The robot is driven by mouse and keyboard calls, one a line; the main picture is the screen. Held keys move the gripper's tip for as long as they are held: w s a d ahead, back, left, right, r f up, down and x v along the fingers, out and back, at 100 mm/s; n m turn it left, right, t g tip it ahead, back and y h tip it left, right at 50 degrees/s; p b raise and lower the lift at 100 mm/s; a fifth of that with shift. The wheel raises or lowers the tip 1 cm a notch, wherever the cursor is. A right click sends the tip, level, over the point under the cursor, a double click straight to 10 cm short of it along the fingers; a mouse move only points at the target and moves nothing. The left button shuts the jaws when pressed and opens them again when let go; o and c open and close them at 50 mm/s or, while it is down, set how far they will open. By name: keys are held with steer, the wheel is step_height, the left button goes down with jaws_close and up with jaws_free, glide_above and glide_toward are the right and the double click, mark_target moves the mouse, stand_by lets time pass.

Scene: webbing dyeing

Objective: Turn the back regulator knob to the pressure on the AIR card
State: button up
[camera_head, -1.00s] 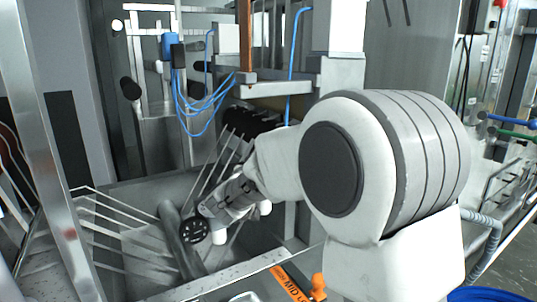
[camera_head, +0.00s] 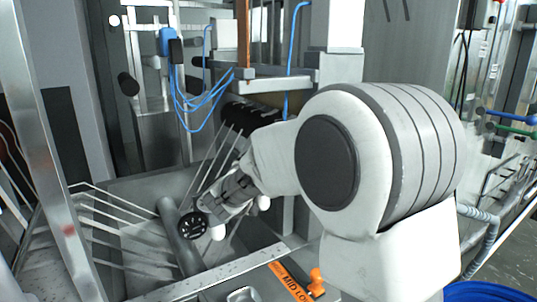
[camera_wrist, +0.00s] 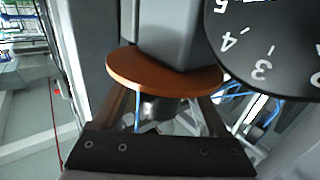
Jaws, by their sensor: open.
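My gripper (camera_head: 222,198) reaches down and left beside a black round dial (camera_head: 193,228) with pale marks. In the wrist view a black dial (camera_wrist: 262,40) at upper right carries white numerals, including 3, 4 and 5, seen tilted. My open fingers (camera_wrist: 165,104) straddle the view below a flat orange-brown disc (camera_wrist: 165,70), with a grey block behind it. I cannot tell whether the fingers touch the disc. No card reading AIR is legible. An orange card (camera_head: 291,281) at the bottom reads "MID" and part of another word. No pointer on the dial is clear.
An orange fitting (camera_head: 316,284) stands by the card. Slanted bright strands (camera_head: 120,232) run at left beside a grey roller (camera_head: 180,238). Blue hoses (camera_head: 190,105) hang from the rear frame. A blue tub (camera_head: 490,294) is at bottom right.

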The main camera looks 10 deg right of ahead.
steer(key=b+v, duration=0.1)
steer(key=v, duration=1.6)
steer(key=w+a+r+n+t+y, duration=0.1)
steer(key=a+r+n+t+y, duration=0.2)
steer(key=y, duration=0.5)
steer(key=s+f+n+g+y, duration=0.3)
steer(key=s+n+g+y, duration=0.1)
steer(key=s+y, duration=0.1)
steer(key=s+d+f+g+h, duration=0.1)
steer(key=s+d+f+g, duration=0.3)
steer(key=s, duration=0.5)
steer(key=s+d+f+g+h, duration=0.2)
steer(key=s+d+f+g, duration=0.2)
steer(key=s, duration=0.5)
step_height(320, 180, down, 2)
steer(key=d, duration=0.2)
steer(key=shift+d+f+m, duration=0.15)
steer(key=shift+d+m, duration=0.2)
steer(key=shift+m, duration=0.05)
